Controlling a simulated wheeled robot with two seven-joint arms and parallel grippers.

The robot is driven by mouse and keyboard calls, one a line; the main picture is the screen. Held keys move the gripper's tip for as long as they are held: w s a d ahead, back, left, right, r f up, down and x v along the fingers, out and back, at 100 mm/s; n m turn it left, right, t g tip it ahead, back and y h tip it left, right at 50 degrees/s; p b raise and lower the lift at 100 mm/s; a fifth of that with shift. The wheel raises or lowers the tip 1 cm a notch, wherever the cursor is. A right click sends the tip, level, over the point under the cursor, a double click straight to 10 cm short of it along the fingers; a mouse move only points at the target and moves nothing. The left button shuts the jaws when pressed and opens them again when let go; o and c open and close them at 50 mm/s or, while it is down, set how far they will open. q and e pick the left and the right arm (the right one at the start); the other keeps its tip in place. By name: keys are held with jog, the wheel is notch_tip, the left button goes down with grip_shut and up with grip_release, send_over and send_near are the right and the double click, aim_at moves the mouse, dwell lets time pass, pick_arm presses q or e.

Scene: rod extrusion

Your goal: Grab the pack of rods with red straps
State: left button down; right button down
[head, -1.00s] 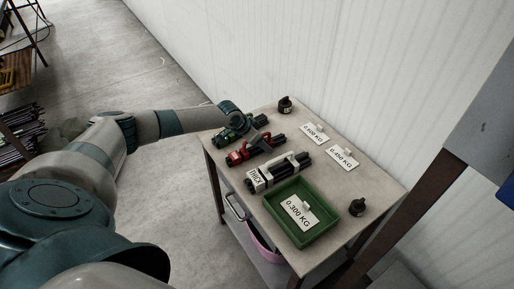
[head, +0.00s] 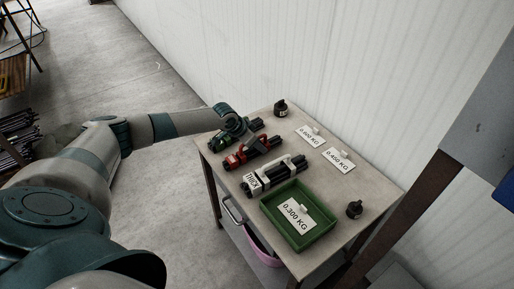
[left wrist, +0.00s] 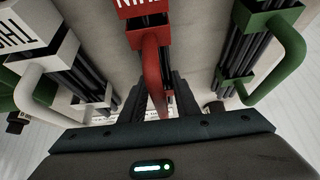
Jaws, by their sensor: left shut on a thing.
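The pack of dark rods with red straps (head: 236,160) lies on the table between the green-strapped and the white-strapped packs. It also shows at the top middle of the left wrist view (left wrist: 140,8), with its red handle (left wrist: 152,62) running down between my fingers. My left gripper (head: 256,145) is over this pack, shut on its red handle. In the left wrist view my left gripper (left wrist: 157,95) has a dark finger on each side of the handle. The pack appears to rest on the table. My right gripper is not in view.
The green-strapped pack (head: 218,143) and the white-strapped pack (head: 260,180) lie close on either side. A green tray (head: 305,243) with a 0.300 KG card is nearer. Small black weights (head: 281,108) and white weight cards (head: 338,160) stand toward the wall.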

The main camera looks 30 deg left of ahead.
pick_arm(q)
notch_tip(320, 180, up, 9)
jog(key=shift+r+b, duration=0.2)
jog(key=shift+b, duration=0.9)
